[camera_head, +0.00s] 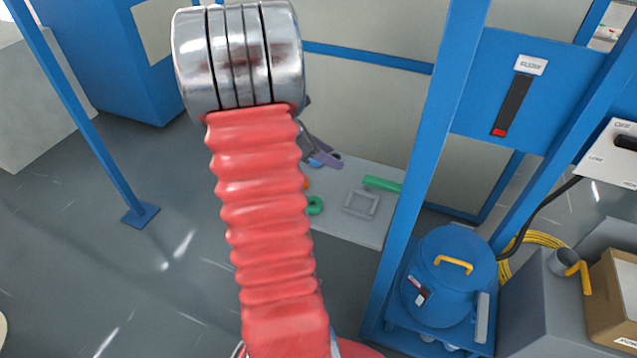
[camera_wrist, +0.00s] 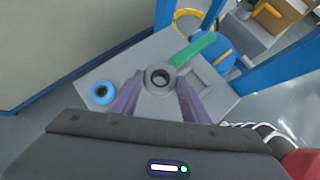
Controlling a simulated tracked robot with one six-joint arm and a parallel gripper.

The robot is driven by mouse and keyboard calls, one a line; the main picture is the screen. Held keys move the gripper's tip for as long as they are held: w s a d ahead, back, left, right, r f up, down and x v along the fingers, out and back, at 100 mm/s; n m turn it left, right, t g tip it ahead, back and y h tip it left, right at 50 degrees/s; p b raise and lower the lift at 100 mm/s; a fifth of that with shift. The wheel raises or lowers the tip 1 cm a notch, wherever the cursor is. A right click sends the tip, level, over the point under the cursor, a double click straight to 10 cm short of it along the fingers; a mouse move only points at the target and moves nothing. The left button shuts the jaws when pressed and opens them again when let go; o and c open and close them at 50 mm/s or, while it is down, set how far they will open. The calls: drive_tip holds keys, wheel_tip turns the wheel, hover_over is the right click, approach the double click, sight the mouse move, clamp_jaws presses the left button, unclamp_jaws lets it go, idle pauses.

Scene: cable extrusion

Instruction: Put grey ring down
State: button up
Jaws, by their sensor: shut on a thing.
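The grey ring (camera_wrist: 160,91), with a dark centre hole, sits between the two purple fingers of my gripper (camera_wrist: 161,82) in the wrist view. My gripper is shut on it. Behind it lies the pale grey board (camera_wrist: 95,75); I cannot tell whether the ring touches it. In the head view a purple finger of my gripper (camera_head: 325,157) shows over the far part of the board (camera_head: 345,235), partly behind my red arm. The ring cannot be made out there.
On the board are a green bar (camera_head: 382,184), a square grey frame (camera_head: 360,204), a green ring (camera_head: 315,205) and a blue ring (camera_wrist: 101,92). A blue post (camera_head: 425,150) and a blue canister (camera_head: 449,285) stand right of the board. Open floor lies left.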

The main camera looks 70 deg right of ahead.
drive_tip(key=shift+f, duration=3.15)
drive_tip(key=shift+f, duration=1.85)
drive_tip(key=o, duration=1)
drive_tip(key=shift+f, duration=0.1)
drive_tip(key=v, duration=1.2)
